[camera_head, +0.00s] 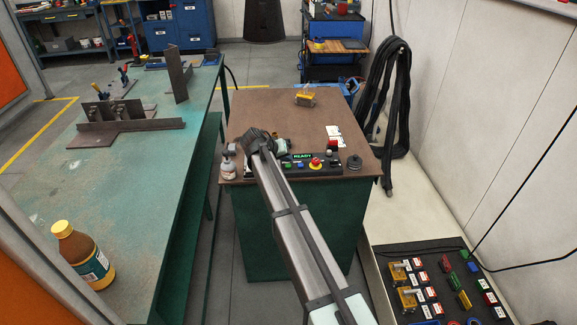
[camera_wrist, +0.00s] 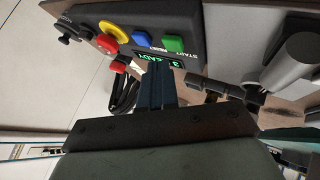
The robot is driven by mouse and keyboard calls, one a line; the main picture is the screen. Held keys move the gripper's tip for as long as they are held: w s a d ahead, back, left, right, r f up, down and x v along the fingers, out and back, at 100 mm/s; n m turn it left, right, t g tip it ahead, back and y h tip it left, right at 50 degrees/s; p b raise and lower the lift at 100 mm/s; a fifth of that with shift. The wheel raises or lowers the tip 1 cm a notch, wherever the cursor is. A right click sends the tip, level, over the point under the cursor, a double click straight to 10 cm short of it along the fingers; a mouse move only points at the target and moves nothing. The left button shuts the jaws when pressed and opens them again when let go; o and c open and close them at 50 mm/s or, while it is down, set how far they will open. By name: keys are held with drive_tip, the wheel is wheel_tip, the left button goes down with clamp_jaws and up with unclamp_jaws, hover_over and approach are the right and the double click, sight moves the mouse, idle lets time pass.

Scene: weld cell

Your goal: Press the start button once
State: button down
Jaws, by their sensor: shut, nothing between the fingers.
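The control panel (camera_head: 338,171) sits at the front edge of the brown-topped bench, and its screen (camera_head: 303,156) reads READY. In the wrist view the green start button (camera_wrist: 173,44) is in plain sight beside its START label. A blue reset button (camera_wrist: 141,40) is beside it, and a red stop button (camera_wrist: 105,43) on a yellow base is further left. My gripper (camera_wrist: 155,70) is shut and empty. Its dark fingers point toward the panel and cover part of the screen, apart from the start button in the picture. Contact with the panel cannot be told.
A small white bottle (camera_head: 228,168) stands left of the panel. A yellow item (camera_head: 305,98) and white labels (camera_head: 334,135) lie farther back on the bench. A green table (camera_head: 145,190) with metal parts is at left. A tool board (camera_head: 440,285) is at lower right.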

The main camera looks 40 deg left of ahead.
sight(286, 166)
drive_tip(key=shift+f, duration=0.1)
idle(0.3)
drive_tip(key=shift+f, duration=0.35)
drive_tip(key=shift+f, duration=0.45)
idle(0.8)
drive_tip(key=shift+r, duration=0.1)
idle(0.3)
drive_tip(key=shift+r, duration=0.8)
drive_tip(key=shift+r, duration=2.5)
